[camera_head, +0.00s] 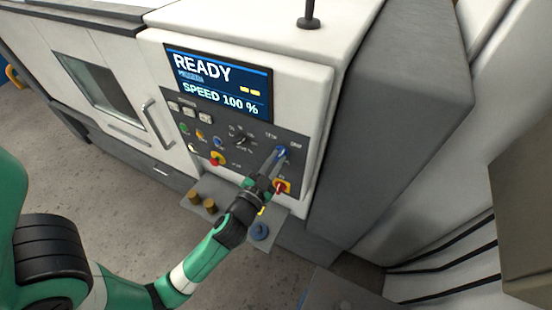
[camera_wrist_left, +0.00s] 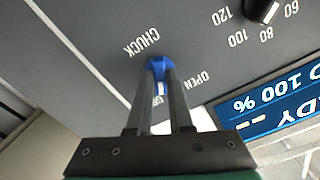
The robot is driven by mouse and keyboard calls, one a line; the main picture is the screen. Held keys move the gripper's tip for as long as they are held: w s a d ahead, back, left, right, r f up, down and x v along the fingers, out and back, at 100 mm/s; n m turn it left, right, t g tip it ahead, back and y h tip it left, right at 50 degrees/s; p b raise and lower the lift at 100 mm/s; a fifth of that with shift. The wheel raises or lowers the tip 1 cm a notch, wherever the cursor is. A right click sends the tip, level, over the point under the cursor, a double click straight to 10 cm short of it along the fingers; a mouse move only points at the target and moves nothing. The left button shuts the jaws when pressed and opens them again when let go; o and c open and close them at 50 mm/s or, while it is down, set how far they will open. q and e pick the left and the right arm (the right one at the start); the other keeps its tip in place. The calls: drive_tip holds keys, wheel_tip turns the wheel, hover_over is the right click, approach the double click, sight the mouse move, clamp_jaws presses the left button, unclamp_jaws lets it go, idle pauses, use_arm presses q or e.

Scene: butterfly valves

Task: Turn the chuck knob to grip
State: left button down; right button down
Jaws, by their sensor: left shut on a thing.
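The blue chuck knob (camera_head: 282,150) is on the right side of the machine's dark control panel. My left gripper (camera_head: 277,158) reaches up to it from below. In the left wrist view the blue knob (camera_wrist_left: 158,63) sits between the tips of the two grey fingers (camera_wrist_left: 159,76), which are shut on it. The word CHUCK is beside the knob and OPEN is to its right. Another label, partly hidden, shows between the fingers. My right gripper is in neither view.
A screen (camera_head: 218,82) above the panel reads READY and SPEED 100 %. A speed dial (camera_wrist_left: 262,10) is beside the knob. A small shelf (camera_head: 225,191) with brass pieces juts out underneath.

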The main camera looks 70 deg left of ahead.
use_arm(q)
drive_tip(key=shift+m, duration=0.4)
drive_tip(key=c, duration=0.8)
unclamp_jaws()
drive_tip(key=b+v, duration=0.4)
drive_tip(key=v, duration=0.7)
drive_tip(key=shift+s+d+b, duration=0.25)
drive_tip(key=shift+s+b, duration=0.05)
